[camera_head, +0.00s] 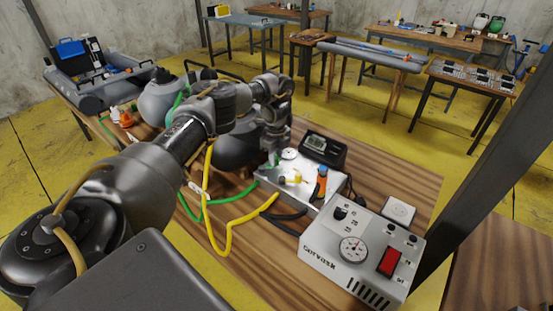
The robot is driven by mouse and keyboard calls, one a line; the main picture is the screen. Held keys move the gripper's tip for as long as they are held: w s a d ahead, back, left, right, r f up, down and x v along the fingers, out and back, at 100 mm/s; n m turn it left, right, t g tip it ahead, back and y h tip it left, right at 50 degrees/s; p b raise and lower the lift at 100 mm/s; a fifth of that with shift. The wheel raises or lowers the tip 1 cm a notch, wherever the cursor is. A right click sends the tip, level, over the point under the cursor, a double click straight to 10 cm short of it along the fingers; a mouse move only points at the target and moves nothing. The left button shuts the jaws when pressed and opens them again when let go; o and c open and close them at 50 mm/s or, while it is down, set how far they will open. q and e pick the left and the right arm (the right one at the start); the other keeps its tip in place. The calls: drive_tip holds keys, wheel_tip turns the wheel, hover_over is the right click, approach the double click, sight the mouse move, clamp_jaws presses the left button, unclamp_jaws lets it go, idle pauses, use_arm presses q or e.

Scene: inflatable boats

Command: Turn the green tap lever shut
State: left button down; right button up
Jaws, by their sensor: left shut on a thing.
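A silver metal box (305,195) sits on the wooden bench. My left arm reaches across from the left, and my left gripper (271,157) points down at the box's back left corner. It is shut on the green tap lever (274,161), of which only a small green bit shows. The fingers and the rest of the lever are mostly hidden. My right gripper is out of view.
A pale grey control box (350,262) with a dial and a red switch stands at the bench's front right. A black digital meter (323,147) is behind the silver box. Green (232,202) and yellow (221,252) hoses loop near my arm. A dark post rises at the right.

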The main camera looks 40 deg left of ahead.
use_arm(q)
drive_tip(key=n, duration=0.1)
drive_tip(key=a+n, duration=0.1)
drive_tip(key=n, duration=0.1)
drive_tip(key=shift+w+a+b, duration=0.2)
drive_tip(key=shift+a+b, duration=0.1)
drive_tip(key=shift+b, duration=0.05)
drive_tip(key=shift+a+n, duration=0.45)
drive_tip(key=shift+n, duration=0.75)
drive_tip(key=shift+a+r, duration=0.1)
drive_tip(key=c, duration=1.2)
unclamp_jaws()
drive_tip(key=shift+c, duration=0.2)
